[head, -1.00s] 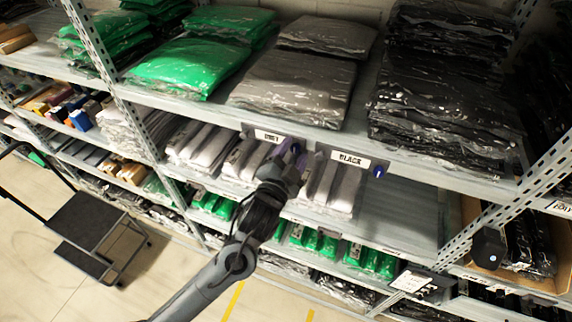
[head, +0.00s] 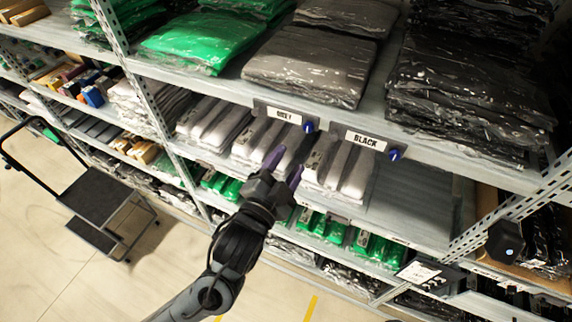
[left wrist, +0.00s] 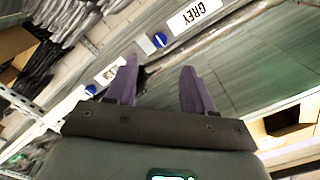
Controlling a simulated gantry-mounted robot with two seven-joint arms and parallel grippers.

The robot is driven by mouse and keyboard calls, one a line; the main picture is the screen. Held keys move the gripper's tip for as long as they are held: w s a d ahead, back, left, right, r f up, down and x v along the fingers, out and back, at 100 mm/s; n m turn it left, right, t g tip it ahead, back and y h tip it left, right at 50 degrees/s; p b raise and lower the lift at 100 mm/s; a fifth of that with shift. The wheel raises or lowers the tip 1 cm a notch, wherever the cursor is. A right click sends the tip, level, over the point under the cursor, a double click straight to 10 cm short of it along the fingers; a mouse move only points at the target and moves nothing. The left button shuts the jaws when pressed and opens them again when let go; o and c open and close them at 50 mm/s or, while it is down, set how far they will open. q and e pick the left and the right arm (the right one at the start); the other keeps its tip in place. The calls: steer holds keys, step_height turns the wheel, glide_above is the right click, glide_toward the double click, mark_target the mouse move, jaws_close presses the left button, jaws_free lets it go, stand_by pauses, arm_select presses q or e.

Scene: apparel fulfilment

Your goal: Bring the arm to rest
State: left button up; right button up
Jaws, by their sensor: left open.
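My left arm (head: 240,245) comes up from the bottom of the head view. Its left gripper (head: 284,166) has purple fingers, spread apart and empty, in front of the shelf holding grey and white bagged packs. In the left wrist view the two purple fingers (left wrist: 159,88) stand apart with nothing between them. The GREY label (left wrist: 195,13) and another label (left wrist: 111,70) show beyond the fingers. My right gripper is not in view.
The shelving holds green bags (head: 203,42), grey bags (head: 310,62) and black bags (head: 465,90) on its upper level. The BLACK label (head: 366,139) hangs on the shelf edge near the gripper. A cart (head: 95,195) stands on open floor at left.

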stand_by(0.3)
arm_select(q)
steer(key=s+a+f+n+g+y+p, duration=0.3)
steer(key=s+a+f+n+g+p, duration=0.2)
steer(key=s+a+f+p, duration=0.4)
steer(key=s+a+f+n+g+y+p, duration=0.1)
steer(key=s+a+f+n+g, duration=0.2)
steer(key=s, duration=0.6)
steer(key=s+a+f+n+g+y, duration=0.1)
steer(key=s+a+f+n+g, duration=0.2)
steer(key=s, duration=0.5)
steer(key=a+f+g, duration=0.1)
steer(key=a+g, duration=0.1)
steer(key=a, duration=0.1)
steer(key=shift+s+y+p, duration=0.3)
steer(key=shift+s+p, duration=0.05)
steer(key=shift+s, duration=0.05)
